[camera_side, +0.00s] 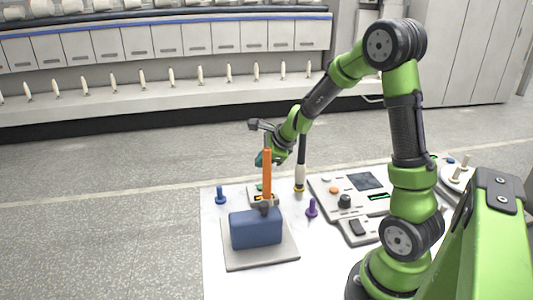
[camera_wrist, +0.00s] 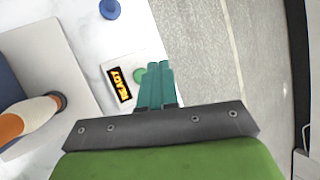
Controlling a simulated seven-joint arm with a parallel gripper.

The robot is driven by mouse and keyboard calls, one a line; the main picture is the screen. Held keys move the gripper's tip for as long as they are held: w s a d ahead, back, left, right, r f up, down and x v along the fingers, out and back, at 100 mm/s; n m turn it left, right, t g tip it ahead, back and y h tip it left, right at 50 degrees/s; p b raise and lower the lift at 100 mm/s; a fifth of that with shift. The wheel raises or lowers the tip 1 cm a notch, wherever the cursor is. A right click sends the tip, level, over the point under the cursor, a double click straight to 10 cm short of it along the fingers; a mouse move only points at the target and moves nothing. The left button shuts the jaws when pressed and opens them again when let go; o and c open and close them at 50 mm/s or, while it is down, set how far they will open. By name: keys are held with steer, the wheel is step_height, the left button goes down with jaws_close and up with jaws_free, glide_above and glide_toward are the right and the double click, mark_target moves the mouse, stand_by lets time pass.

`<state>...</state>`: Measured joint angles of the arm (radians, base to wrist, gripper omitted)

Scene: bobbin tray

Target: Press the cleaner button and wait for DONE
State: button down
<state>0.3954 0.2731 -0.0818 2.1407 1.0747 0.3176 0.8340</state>
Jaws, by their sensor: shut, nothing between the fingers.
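The cleaner (camera_wrist: 122,84) is a small pale block on the white table, with a dark display (camera_wrist: 118,86) reading READY in yellow-orange letters. Its green round button (camera_wrist: 139,75) sits beside the display. In the side view the cleaner (camera_side: 254,192) is partly hidden behind an orange rod. My gripper (camera_wrist: 160,68) is shut and empty, its teal fingers together. In the wrist view the fingertips appear just right of the button; whether they touch it cannot be told there. In the side view my gripper (camera_side: 263,158) hangs above the cleaner, apart from it.
A blue block (camera_side: 256,230) stands on a grey plate (camera_side: 262,259), with an upright orange rod (camera_side: 267,165) close to my gripper. A control panel (camera_side: 320,186) lies to the right.

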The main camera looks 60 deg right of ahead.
steer(key=shift+f, duration=2.7)
steer(key=shift+f, duration=0.1)
steer(key=shift+f, duration=0.35)
steer(key=shift+f, duration=0.4)
stand_by(0.5)
steer(key=shift+r, duration=0.85)
steer(key=shift+r, duration=0.1)
steer(key=shift+r, duration=2.4)
